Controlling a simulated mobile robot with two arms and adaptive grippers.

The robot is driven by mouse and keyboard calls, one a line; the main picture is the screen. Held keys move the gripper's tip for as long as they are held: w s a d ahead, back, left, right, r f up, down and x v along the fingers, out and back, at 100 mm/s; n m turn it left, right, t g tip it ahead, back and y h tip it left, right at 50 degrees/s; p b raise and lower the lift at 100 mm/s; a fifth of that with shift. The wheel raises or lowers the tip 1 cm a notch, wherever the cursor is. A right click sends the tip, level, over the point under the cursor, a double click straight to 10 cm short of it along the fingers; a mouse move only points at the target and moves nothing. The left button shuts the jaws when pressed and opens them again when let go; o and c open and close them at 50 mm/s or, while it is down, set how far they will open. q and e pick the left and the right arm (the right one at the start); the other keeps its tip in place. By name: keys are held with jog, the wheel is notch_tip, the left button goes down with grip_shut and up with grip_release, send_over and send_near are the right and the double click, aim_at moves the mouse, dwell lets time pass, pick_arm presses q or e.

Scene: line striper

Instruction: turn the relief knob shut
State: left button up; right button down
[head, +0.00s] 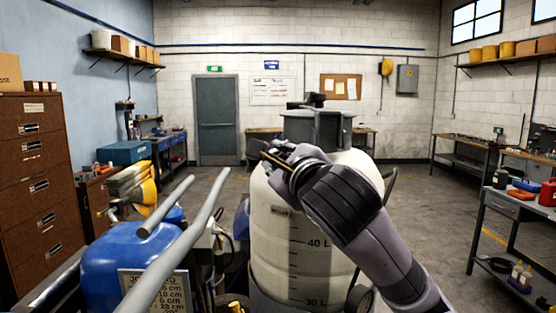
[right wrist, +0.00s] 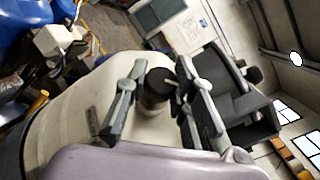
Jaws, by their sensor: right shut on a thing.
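The white tank (head: 290,235) of the line striper stands in front of me, with 40 L and 30 L marks. A dark grey lid (head: 315,128) sits on top of it. My right gripper (head: 270,158) reaches over the tank's top left shoulder. In the right wrist view, a dark round knob (right wrist: 157,86), which looks like the relief knob, stands on the tank's shoulder between the two fingers of my right gripper (right wrist: 160,95). The gripper is shut on it. The fingers hide part of the knob, and its turn position cannot be read. My left gripper is not in view.
A blue tank (head: 110,270) with a printed sign and grey handle bars (head: 180,250) stand to the left. Brown drawers (head: 35,180) line the left wall. A workbench (head: 510,210) with tools stands at right. The floor between tank and bench is clear.

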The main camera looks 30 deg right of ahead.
jog(key=shift+d+r+n+g+y, duration=0.15)
jog(key=shift+n+g+y, duration=0.25)
jog(key=shift+n+y, duration=0.6)
jog(key=shift+n+g+y+p, duration=0.3)
jog(key=shift+n+y, duration=0.2)
jog(key=shift+n, duration=0.1)
jog(key=c, duration=1.3)
grip_release()
jog(key=shift+c, duration=0.2)
